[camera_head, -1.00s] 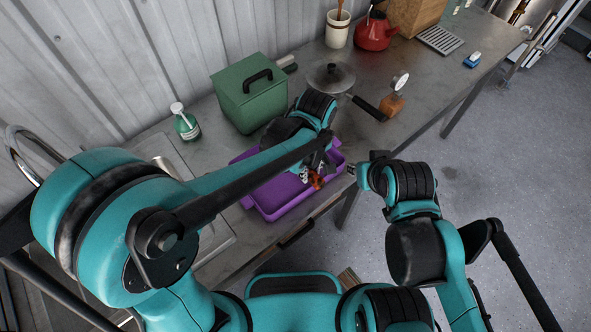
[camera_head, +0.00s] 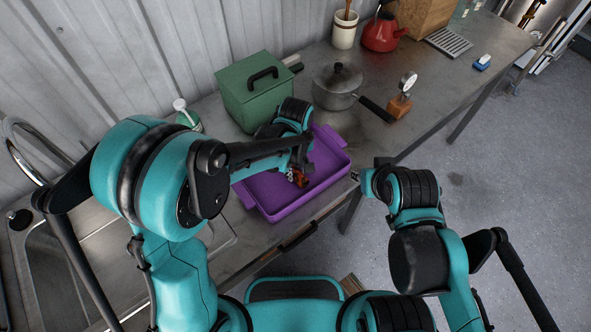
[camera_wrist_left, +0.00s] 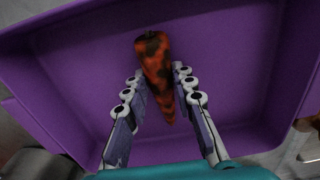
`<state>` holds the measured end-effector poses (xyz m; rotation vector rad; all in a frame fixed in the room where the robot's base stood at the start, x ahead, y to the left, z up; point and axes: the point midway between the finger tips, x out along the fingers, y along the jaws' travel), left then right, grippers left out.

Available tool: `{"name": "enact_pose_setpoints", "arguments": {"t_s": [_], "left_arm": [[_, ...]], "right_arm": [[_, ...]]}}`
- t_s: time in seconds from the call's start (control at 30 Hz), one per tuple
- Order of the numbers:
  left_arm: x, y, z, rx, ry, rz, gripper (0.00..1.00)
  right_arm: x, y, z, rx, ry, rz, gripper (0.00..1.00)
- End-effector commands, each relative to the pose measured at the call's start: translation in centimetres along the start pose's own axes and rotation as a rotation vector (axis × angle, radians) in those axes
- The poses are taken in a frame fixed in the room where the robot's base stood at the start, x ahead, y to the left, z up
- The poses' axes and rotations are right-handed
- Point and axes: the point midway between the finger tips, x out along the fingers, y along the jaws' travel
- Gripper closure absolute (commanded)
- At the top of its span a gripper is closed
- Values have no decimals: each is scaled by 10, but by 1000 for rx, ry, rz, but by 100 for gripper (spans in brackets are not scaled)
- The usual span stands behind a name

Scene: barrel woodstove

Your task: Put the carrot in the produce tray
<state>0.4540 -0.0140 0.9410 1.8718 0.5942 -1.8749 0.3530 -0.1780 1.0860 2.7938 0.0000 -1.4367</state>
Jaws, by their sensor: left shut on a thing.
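My left gripper (camera_head: 298,174) is shut on the orange, dark-blotched carrot (camera_head: 300,181). The carrot also shows between the fingers in the left wrist view (camera_wrist_left: 156,66), with its narrow end toward the gripper's base. The purple produce tray (camera_head: 331,163) has raised walls and lies on the metal counter. The carrot and the left gripper are over the tray's interior; I cannot tell whether the carrot touches its floor. My right gripper (camera_head: 360,177) is to the right of the tray, past the counter's front edge; its fingers are too small to read.
A green lidded box (camera_head: 250,92) stands behind the tray. A lidded pan (camera_head: 338,88) with a dark handle and a gauge on a wooden block (camera_head: 399,106) stand farther right. A sink (camera_head: 55,262) is at left. A red kettle (camera_head: 381,33) stands at the back.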

Motion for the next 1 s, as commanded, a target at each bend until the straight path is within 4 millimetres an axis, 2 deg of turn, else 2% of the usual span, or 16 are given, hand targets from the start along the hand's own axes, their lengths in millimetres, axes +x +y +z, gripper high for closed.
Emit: {"name": "enact_pose_setpoints", "arguments": {"t_s": [0.13,0.17,0.2,0.23,0.5,0.63,0.77,1.0], "left_arm": [[5,0,0,0,0,0,100],[4,0,0,0,0,0,67],[3,0,0,0,0,0,56],[3,0,0,0,0,0,54],[2,0,0,0,0,0,54],[-6,0,0,0,0,0,54],[-29,0,0,0,0,0,54],[-83,0,0,0,0,0,54]], "right_arm": [[4,0,3,0,0,0,71],[3,0,2,0,0,0,71],[2,0,2,0,0,0,71],[2,0,2,0,0,0,71],[2,0,1,0,0,0,71],[-2,0,-2,0,0,0,71],[-8,0,-6,0,0,0,71],[-20,0,-14,0,0,0,71]]}}
